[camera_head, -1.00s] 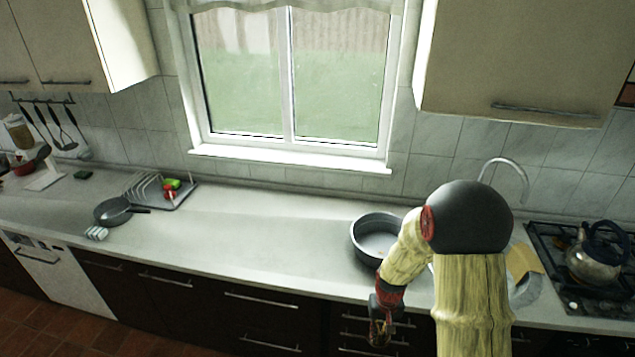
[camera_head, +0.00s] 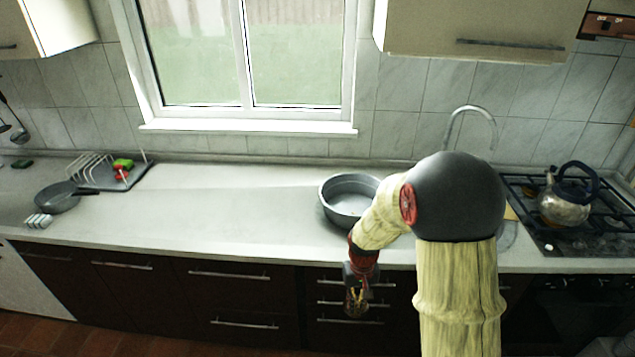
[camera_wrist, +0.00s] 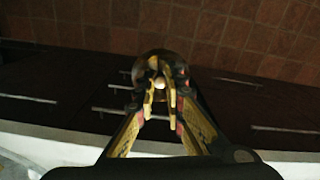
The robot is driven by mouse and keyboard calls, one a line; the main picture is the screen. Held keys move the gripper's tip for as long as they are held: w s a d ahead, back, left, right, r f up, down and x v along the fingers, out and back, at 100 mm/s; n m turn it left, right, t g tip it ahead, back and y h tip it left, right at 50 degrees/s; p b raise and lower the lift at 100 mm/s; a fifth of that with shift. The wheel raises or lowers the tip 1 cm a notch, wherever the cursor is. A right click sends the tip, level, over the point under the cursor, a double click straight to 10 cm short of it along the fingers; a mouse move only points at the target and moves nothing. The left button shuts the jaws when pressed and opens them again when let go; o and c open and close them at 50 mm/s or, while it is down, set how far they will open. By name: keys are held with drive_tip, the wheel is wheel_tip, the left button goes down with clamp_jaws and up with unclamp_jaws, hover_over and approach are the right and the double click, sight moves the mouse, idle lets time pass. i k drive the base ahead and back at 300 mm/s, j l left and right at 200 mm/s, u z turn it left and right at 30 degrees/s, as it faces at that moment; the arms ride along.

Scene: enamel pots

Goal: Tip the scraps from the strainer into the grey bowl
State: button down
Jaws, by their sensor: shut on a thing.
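The grey bowl (camera_head: 338,212) stands upright on the counter in the head view, just left of my arm, which hides its right side. My gripper (camera_head: 357,291) hangs low in front of the drawers, below the counter edge. In the wrist view a round dark shape with a pale spot inside shows beyond the fingertips. It is too dark to make out the scraps.
A dish rack (camera_head: 92,172) with red and green things and a dark pan (camera_head: 57,197) stand at the left. A kettle (camera_head: 565,205) is on the hob at the right. A tap (camera_head: 470,112) rises behind my arm. The middle counter is clear.

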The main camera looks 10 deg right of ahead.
sight(340, 194)
drive_tip(key=i+j, duration=0.15)
drive_tip(key=j, duration=0.15)
drive_tip(key=i+j+z, duration=0.1)
drive_tip(key=j, duration=0.2)
drive_tip(key=i+j+z, duration=0.1)
drive_tip(key=j, duration=0.2)
drive_tip(key=i+j, duration=0.2)
drive_tip(key=j+z, duration=0.1)
drive_tip(key=z, duration=1.15)
